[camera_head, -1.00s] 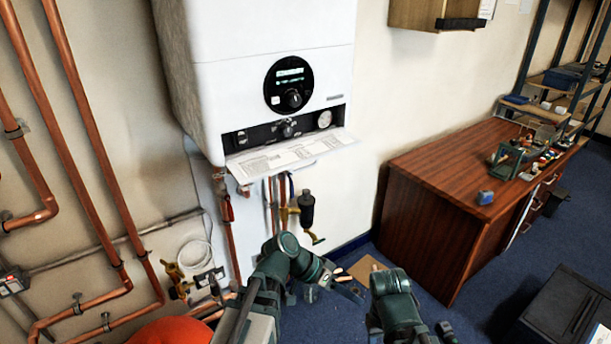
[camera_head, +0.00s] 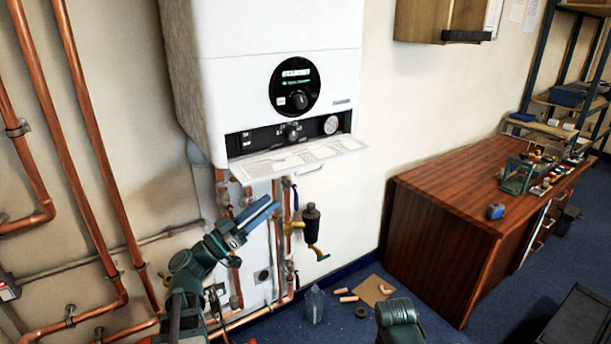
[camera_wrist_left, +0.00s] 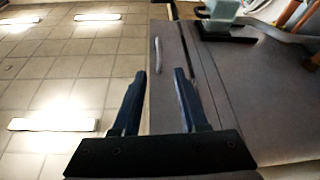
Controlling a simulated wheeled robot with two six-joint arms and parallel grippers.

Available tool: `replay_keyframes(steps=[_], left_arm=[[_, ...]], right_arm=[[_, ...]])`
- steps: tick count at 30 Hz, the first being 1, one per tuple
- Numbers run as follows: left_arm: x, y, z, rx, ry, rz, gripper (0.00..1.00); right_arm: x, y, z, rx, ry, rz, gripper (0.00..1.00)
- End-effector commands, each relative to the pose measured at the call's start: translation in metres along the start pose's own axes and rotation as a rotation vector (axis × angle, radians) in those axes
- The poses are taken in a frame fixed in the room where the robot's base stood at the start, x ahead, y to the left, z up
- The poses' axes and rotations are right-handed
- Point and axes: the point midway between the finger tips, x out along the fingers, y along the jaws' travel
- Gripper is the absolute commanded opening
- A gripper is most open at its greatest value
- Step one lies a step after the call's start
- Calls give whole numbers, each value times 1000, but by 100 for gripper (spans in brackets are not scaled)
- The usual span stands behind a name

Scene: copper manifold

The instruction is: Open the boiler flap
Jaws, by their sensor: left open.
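The white boiler (camera_head: 275,85) hangs on the wall in the head view. Its flap (camera_head: 298,157), with printed text on its upper face, is folded down and sticks out from the lower front. The dark control strip (camera_head: 290,133) with knobs and a round gauge is exposed behind it. My left gripper (camera_head: 265,210) is below the flap, a little left of its middle, open and apart from it. In the left wrist view, the open fingers (camera_wrist_left: 155,85) point toward a grey surface I cannot identify surely. My right gripper is out of view.
Copper pipes (camera_head: 95,150) run down the wall at left. A black-and-brass valve (camera_head: 311,222) hangs under the boiler, right of my left gripper. A wooden desk (camera_head: 440,200) stands at right. Small parts and a brown sheet (camera_head: 374,290) lie on the blue floor.

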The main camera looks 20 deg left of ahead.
Motion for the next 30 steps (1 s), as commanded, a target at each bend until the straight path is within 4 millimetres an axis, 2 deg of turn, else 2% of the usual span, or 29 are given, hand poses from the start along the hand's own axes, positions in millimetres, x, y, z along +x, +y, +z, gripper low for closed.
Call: replay_keyframes(steps=[12,18,24,30], left_arm=[[83,0,-3,-3,-2,5,43],[114,1,-2,-3,-2,5,43],[129,1,0,-3,-1,3,43],[132,1,1,-2,-1,2,43]], right_arm=[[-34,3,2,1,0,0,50],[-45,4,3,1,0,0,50],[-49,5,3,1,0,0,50],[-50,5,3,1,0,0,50]])
